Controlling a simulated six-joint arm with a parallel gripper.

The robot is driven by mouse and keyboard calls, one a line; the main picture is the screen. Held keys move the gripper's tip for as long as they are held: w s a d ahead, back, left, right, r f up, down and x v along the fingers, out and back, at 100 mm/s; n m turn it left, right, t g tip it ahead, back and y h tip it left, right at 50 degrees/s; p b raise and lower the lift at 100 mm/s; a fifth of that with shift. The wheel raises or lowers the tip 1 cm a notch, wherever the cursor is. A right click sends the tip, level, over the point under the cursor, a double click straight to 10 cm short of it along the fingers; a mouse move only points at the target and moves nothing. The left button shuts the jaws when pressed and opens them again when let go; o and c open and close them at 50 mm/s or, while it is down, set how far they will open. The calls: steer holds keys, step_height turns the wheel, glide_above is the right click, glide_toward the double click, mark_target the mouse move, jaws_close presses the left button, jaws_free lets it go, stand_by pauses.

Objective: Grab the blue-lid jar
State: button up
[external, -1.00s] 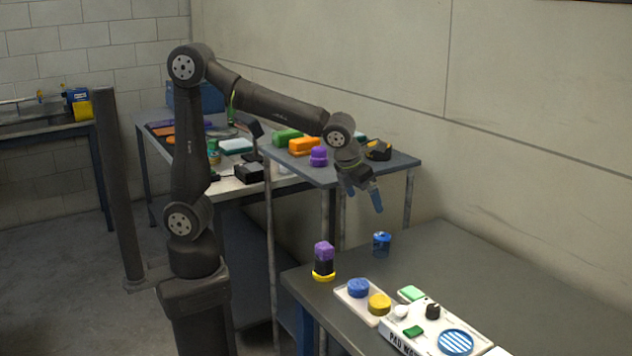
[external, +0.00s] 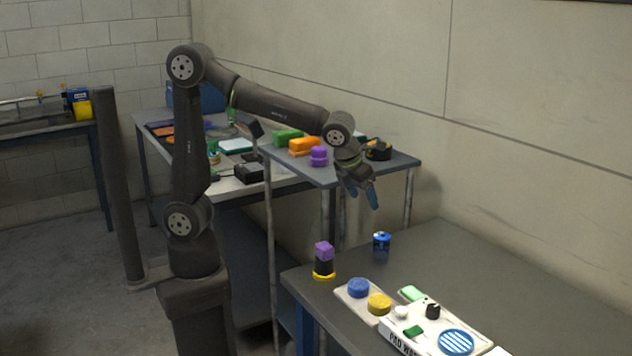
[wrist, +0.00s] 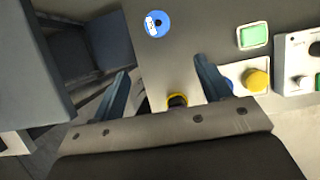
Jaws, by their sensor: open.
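The blue-lid jar (external: 382,241) stands upright on the dark grey table (external: 470,255), near its back left part. In the wrist view its round blue lid (wrist: 156,24) shows from above, with a white label on it. My gripper (external: 362,200) hangs above the table's back edge, above and slightly left of the jar, apart from it. In the wrist view my gripper (wrist: 160,78) has its two blue fingers spread wide, with nothing between them but table and a yellow-rimmed thing below. The jar lies beyond the fingertips there.
A black bottle with purple top and yellow base (external: 323,262) stands at the table's left edge. A pale tray (external: 352,305) holds blue and yellow pads. A white panel (external: 400,338) is at the front. A side bench (external: 408,160) stands behind my gripper.

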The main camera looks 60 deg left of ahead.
steer(key=n+g, duration=0.5)
steer(key=n, duration=1.2)
glide_toward(382, 235)
steer(key=f, duration=0.6)
steer(key=shift+s+a+f, duration=0.15)
steer(key=shift+a, duration=0.15)
steer(key=shift+d+f, duration=0.2)
steer(key=shift+f, duration=1.15)
steer(key=shift+d+f, duration=0.15)
steer(key=shift+f, duration=1.2)
steer(key=shift+c, duration=0.2)
steer(key=c, duration=1)
